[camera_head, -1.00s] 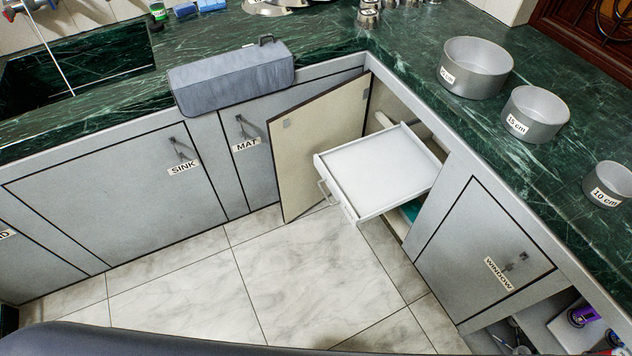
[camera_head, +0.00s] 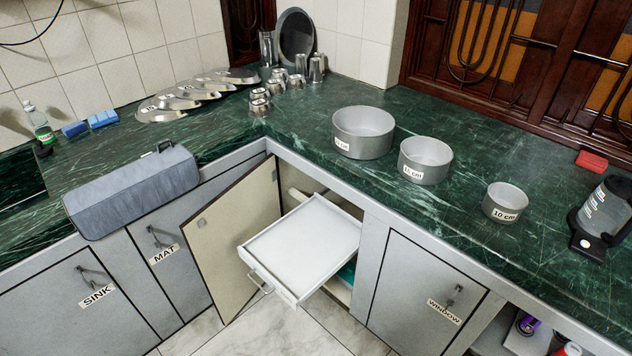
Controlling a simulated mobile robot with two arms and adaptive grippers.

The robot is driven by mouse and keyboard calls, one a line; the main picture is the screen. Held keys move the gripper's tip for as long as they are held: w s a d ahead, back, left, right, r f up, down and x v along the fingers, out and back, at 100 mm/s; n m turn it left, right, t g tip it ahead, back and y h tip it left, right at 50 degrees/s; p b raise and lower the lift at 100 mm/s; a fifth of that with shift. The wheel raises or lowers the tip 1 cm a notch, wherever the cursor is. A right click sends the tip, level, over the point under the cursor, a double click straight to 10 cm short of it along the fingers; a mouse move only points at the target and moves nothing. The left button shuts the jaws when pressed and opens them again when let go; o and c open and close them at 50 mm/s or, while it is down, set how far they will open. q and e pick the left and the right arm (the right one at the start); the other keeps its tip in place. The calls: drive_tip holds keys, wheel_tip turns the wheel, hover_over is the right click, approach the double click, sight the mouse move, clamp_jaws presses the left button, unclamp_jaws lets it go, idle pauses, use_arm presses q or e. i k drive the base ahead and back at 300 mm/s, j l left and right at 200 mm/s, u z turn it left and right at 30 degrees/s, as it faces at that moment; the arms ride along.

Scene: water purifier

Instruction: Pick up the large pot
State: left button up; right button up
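The large pot (camera_head: 363,133) is a grey metal pot, the biggest of three. It stands upright on the green marble counter, behind the open cabinet, and its label is only partly readable. The medium pot (camera_head: 425,160), labelled 15 cm, stands to its right. The small pot (camera_head: 505,202), labelled 10 cm, stands further right. All three look empty and stand apart. Neither of my grippers shows in the head view.
A white drawer (camera_head: 304,247) is pulled out beside an open cabinet door (camera_head: 236,236). A grey rolled item (camera_head: 131,190) lies on the left counter. Metal cups (camera_head: 262,101) and lids (camera_head: 196,92) sit in the corner. A blender-like appliance (camera_head: 602,215) stands right.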

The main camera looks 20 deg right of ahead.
sight(361, 132)
drive_tip(key=i+j, duration=0.25)
drive_tip(key=i, duration=0.2)
drive_tip(key=i+j, duration=0.2)
drive_tip(key=i, duration=0.25)
drive_tip(key=i+j+z, duration=0.1)
drive_tip(key=z, duration=0.4)
drive_tip(key=i+j+z, duration=0.15)
drive_tip(key=z, duration=0.3)
drive_tip(key=i+j+z, duration=0.15)
drive_tip(key=z, duration=0.35)
